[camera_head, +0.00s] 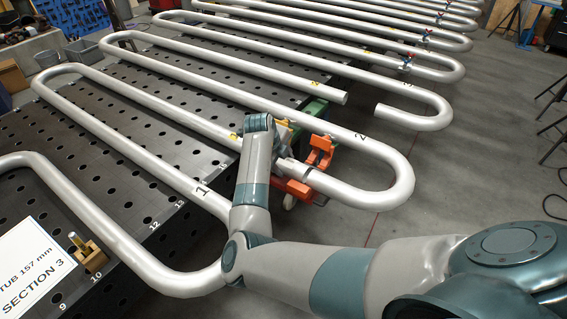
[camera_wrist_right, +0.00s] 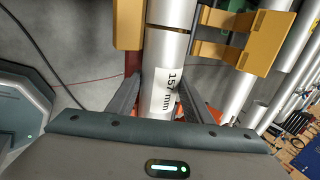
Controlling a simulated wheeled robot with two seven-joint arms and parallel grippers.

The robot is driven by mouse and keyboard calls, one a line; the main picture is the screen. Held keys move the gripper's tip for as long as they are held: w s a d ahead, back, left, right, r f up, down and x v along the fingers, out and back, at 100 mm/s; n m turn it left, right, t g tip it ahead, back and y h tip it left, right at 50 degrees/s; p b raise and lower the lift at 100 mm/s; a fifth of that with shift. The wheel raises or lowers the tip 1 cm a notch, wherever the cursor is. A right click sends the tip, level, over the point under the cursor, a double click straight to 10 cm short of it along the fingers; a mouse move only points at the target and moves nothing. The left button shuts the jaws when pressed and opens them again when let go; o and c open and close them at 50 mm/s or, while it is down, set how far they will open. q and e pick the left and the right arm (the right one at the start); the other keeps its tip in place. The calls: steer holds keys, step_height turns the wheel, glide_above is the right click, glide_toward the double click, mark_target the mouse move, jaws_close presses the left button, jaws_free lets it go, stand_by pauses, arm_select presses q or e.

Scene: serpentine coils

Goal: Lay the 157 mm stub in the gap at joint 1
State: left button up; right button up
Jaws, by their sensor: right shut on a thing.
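The 157 mm stub (camera_wrist_right: 163,95) is a short silver pipe with a white label. In the wrist view it lies between the two fingers of my right gripper (camera_wrist_right: 155,95), which is shut on it. Its far end is in line with another silver pipe (camera_wrist_right: 172,8), with a thin dark seam between them; I cannot tell if they touch. In the head view my right gripper (camera_head: 284,154) is at the near serpentine coil, beside the U-bend (camera_head: 385,190). My wrist hides most of the stub and the straight pipe's end there. My left gripper is not in view.
Orange clamps (camera_head: 320,152) stand at the bend, and a yellow clamp (camera_wrist_right: 232,36) shows beside the pipe. Another coil has an open gap near a pipe end (camera_head: 342,98). A perforated table (camera_head: 130,190) bears the coils. A sign (camera_head: 30,265) lies front left.

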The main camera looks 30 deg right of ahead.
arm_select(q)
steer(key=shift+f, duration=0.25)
arm_select(e)
steer(key=shift+w+a+r, duration=0.15)
steer(key=shift+w+r, duration=0.05)
steer(key=shift+w, duration=0.25)
stand_by(0.6)
steer(key=o, duration=1.6)
steer(key=shift+c, duration=0.2)
steer(key=shift+o, duration=0.4)
steer(key=shift+f, duration=0.15)
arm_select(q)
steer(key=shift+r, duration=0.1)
